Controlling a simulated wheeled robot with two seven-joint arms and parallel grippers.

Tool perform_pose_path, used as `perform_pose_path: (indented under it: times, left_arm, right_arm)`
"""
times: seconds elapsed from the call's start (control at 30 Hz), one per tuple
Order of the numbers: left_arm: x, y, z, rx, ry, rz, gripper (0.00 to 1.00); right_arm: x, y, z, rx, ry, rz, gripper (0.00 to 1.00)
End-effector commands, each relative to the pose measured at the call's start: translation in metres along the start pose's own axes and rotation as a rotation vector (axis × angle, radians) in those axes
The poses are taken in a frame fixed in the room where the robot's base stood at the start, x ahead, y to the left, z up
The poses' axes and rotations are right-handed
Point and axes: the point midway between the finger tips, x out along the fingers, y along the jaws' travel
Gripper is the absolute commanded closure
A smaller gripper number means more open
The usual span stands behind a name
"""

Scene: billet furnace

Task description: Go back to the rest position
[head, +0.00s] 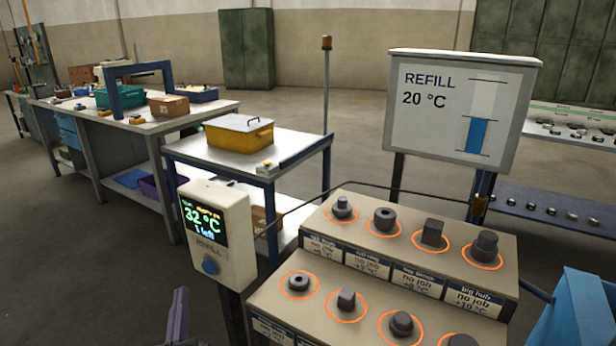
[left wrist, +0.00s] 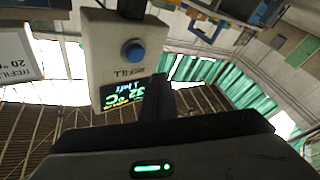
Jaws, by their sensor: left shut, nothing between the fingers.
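My left gripper (head: 179,302) shows at the bottom of the head view, only its dark upright fingertips in the picture. It is shut and empty, below and a little left of the refill box (head: 234,262). In the left wrist view the closed fingers (left wrist: 165,98) point toward the same box (left wrist: 103,68), which appears upside down. I cannot tell the gap between them. The box has a lit display reading 32 °C (head: 203,222) and a blue button (head: 211,267). My right gripper is not in view.
A stepped stand (head: 345,262) holds several dark metal parts in orange rings at front right. A REFILL 20 °C sign (head: 430,130) stands behind it. A blue bin (head: 585,305) is at lower right. A table with a yellow box (head: 239,133) is behind. Floor at left is clear.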

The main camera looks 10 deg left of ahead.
Motion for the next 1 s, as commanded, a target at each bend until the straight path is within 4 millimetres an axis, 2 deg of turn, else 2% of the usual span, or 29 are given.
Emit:
perform_pose_path:
  times: [0.07,0.17,0.2,0.27,0.33,0.4,0.5,0.6,0.73,1.0]
  left_arm:
    - [-0.019,0.005,0.020,0.036,-0.094,0.034,1.00]
    - [-0.063,0.017,0.057,0.109,-0.288,0.101,1.00]
    - [-0.086,0.021,0.074,0.145,-0.382,0.130,1.00]
    - [-0.126,0.026,0.097,0.200,-0.521,0.172,1.00]
    - [-0.174,0.029,0.118,0.263,-0.678,0.212,1.00]
    - [-0.220,0.029,0.132,0.320,-0.818,0.244,1.00]
    - [-0.277,0.027,0.141,0.388,-0.981,0.277,1.00]
    - [-0.318,0.024,0.144,0.437,-1.095,0.296,1.00]
    - [-0.343,0.022,0.143,0.469,-1.166,0.306,1.00]
    - [-0.347,0.021,0.143,0.474,-1.179,0.307,1.00]
  right_arm:
    - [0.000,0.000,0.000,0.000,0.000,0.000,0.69]
    - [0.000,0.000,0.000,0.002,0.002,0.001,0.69]
    - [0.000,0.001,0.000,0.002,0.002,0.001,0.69]
    - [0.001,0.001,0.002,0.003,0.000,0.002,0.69]
    - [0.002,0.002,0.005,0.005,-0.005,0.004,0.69]
    - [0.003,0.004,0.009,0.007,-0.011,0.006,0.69]
    - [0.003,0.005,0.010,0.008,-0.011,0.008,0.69]
    - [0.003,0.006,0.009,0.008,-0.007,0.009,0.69]
    - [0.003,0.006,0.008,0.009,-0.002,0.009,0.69]
    - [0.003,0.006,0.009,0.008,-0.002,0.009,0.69]
